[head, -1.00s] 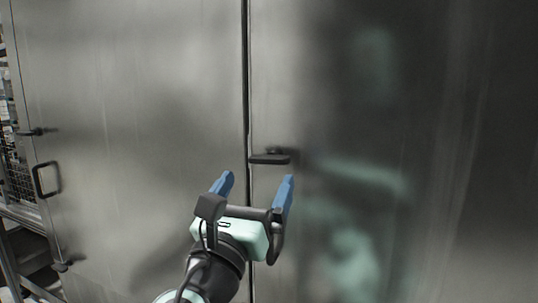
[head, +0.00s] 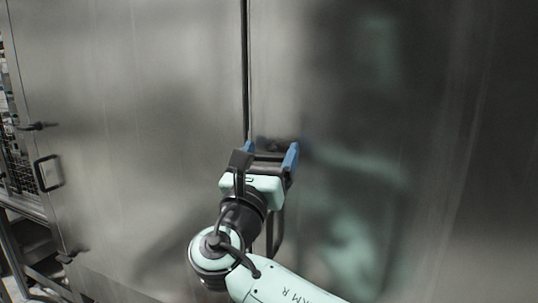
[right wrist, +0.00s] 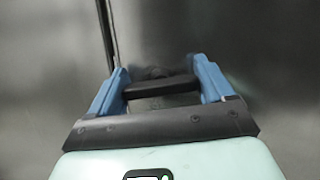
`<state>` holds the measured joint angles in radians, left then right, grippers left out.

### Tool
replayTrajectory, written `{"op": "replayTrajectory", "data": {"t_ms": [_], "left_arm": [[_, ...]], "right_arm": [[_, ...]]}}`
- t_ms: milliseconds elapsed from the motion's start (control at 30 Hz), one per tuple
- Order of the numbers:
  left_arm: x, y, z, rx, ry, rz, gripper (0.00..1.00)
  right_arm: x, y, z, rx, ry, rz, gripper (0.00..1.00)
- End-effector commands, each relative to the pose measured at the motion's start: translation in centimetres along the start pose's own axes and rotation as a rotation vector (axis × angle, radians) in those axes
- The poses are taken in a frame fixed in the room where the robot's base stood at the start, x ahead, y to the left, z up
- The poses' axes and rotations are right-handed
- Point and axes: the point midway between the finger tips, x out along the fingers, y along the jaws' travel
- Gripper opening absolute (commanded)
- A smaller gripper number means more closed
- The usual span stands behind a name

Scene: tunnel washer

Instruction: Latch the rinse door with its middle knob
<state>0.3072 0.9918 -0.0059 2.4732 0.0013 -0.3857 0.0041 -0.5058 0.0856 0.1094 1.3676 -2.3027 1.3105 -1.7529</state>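The middle knob, a flat black bar, sits just right of the vertical seam between two steel panels. It shows in the right wrist view (right wrist: 160,90), lying crosswise between my blue fingers. In the head view my right gripper (head: 271,147) mostly hides it. My right gripper is open, with one finger at each end of the bar; whether they touch it I cannot tell. The left panel (head: 130,130) and right panel (head: 400,100) look closed at the seam; which is the rinse door is not marked. My left gripper is not in view.
At the far left, the left panel has a black pull handle (head: 47,172), an upper knob (head: 37,126) and a lower knob (head: 68,257). A metal rack (head: 20,180) stands beyond its edge. The panel faces around my gripper are clear.

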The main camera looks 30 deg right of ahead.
Motion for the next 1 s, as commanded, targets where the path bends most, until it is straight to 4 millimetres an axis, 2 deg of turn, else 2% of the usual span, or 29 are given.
{"op": "replayTrajectory", "data": {"t_ms": [500,533,567,600,867,1000], "left_arm": [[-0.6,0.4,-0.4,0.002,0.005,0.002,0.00],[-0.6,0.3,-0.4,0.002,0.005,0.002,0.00],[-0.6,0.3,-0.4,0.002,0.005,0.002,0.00],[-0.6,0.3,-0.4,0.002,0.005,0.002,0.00],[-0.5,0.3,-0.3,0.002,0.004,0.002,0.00],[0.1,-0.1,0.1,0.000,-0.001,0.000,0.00]], "right_arm": [[0.0,-0.1,0.0,0.072,0.000,-0.030,0.51],[0.0,-0.1,0.0,0.072,0.000,-0.030,0.85],[0.0,0.0,0.0,0.072,0.000,-0.030,0.94],[0.0,0.0,0.0,0.072,0.000,-0.030,1.00],[-0.3,0.0,0.0,0.071,0.000,-0.029,1.00],[-1.9,0.1,-0.1,0.071,0.001,-0.025,1.00]]}}
